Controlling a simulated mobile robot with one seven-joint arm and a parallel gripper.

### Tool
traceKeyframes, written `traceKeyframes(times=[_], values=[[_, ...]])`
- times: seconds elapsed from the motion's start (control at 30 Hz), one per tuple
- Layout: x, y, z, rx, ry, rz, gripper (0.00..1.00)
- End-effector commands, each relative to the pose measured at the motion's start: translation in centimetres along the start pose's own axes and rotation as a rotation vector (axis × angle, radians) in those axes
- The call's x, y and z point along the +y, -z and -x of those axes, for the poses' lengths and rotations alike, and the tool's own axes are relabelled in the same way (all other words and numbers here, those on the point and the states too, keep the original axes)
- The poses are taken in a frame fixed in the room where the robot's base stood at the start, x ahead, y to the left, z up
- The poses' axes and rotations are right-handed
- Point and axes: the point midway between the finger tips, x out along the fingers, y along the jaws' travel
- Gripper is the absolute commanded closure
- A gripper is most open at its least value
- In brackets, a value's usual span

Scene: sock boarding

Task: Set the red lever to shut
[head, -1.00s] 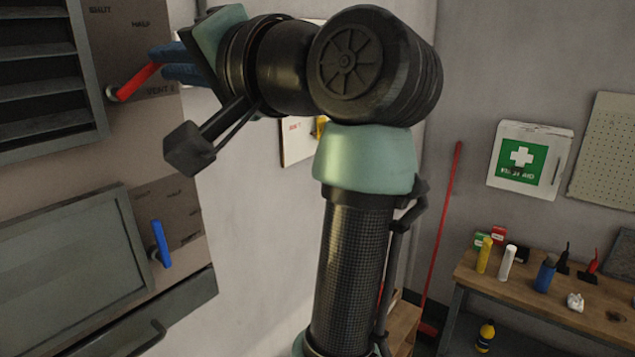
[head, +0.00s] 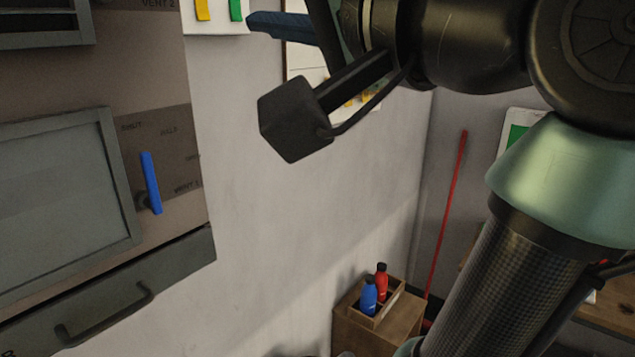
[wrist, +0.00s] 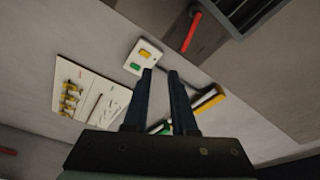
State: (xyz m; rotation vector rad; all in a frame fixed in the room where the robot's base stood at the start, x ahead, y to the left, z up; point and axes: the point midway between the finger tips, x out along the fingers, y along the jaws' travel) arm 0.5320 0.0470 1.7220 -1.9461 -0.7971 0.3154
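The red lever (wrist: 191,31) shows in the wrist view at the top, on a brown plate beside a dark louvred vent. Its handle runs down and slightly left from its pivot in that picture. Its labels are not readable there, so I cannot tell its setting. The lever is outside the head view. My gripper (wrist: 161,73) is open, its two dark blue fingers a little apart with nothing between them. It is clear of the lever, which lies beyond the fingertips. In the head view a blue finger of my gripper (head: 280,27) shows at the top.
A blue lever (head: 151,183) stands nearly upright on the lower plate, beside a framed panel (head: 60,195). A white switch plate (head: 215,28) with yellow and green switches is on the wall near my gripper. A wooden caddy (head: 375,322) holds red and blue bottles. The wall between is bare.

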Motion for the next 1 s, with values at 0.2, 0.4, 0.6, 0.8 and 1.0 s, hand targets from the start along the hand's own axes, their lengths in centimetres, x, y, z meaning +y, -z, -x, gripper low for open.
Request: traceKeyframes(times=[0.2,0.4,0.6,0.8,1.0], values=[[4.8,-0.6,0.2,0.241,-0.012,0.25,0.75],[7.5,-1.5,1.9,0.455,-0.052,0.518,0.75],[8.9,-3.2,4.7,0.653,-0.109,0.802,0.75],[9.2,-5.5,7.8,0.822,-0.172,1.06,0.75],[8.9,-7.1,9.9,0.924,-0.22,1.221,0.75]])
